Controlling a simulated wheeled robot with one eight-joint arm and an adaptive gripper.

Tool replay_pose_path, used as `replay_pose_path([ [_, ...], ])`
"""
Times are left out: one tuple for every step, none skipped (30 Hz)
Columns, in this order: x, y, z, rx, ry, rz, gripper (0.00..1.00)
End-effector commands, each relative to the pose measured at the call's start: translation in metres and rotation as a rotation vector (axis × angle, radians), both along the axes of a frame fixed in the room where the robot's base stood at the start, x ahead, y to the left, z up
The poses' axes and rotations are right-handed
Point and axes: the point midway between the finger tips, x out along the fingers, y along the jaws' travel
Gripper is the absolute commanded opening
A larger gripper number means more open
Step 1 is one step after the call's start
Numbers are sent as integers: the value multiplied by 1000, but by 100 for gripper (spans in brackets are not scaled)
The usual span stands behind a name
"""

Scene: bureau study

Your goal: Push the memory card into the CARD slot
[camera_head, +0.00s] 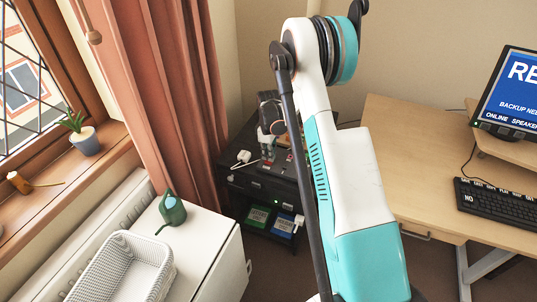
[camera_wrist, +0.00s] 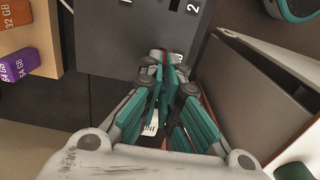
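My gripper (camera_wrist: 163,68) points at the face of a dark grey unit (camera_wrist: 125,45) in the wrist view. Its teal fingers are close together, with the tips at or very near the lower part of that face. A small patch of red and pale grey shows at the tips; I cannot tell whether it is a held memory card. The fingers cover that spot, and I cannot make out the CARD slot. An orange 32 GB piece (camera_wrist: 14,12) and a purple 64 GB piece (camera_wrist: 14,68) are at the left. In the head view my gripper (camera_head: 267,160) is small, over the dark cabinet (camera_head: 262,187).
A grey, open-looking shape (camera_wrist: 270,85) lies close to the right of my fingers. In the head view, a desk (camera_head: 400,150) with keyboard (camera_head: 500,205) and monitor (camera_head: 513,95) stands right. A white cabinet (camera_head: 205,265) with basket (camera_head: 125,265) and watering can (camera_head: 172,210) stands left.

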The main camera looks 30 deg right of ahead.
Motion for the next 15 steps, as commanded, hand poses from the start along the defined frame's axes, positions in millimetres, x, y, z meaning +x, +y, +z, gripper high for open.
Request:
replay_pose_path([
  [0,0,-1,0,0,0,0],
  [0,0,-1,0,0,0,0],
  [0,0,-2,0,0,0,0],
  [0,0,-2,0,0,0,0],
  [0,0,-2,0,0,0,0],
  [0,0,-3,0,0,0,0],
  [0,0,-3,0,0,0,0],
  [0,0,-4,0,0,0,0],
  [0,0,-4,0,0,0,0],
  [0,0,-4,0,0,0,0],
  [0,0,-5,0,0,0,0],
  [0,0,-5,0,0,0,0],
  [0,0,-5,0,0,0,0],
  [0,0,-6,0,0,0,0],
  [0,0,-6,0,0,0,0],
])
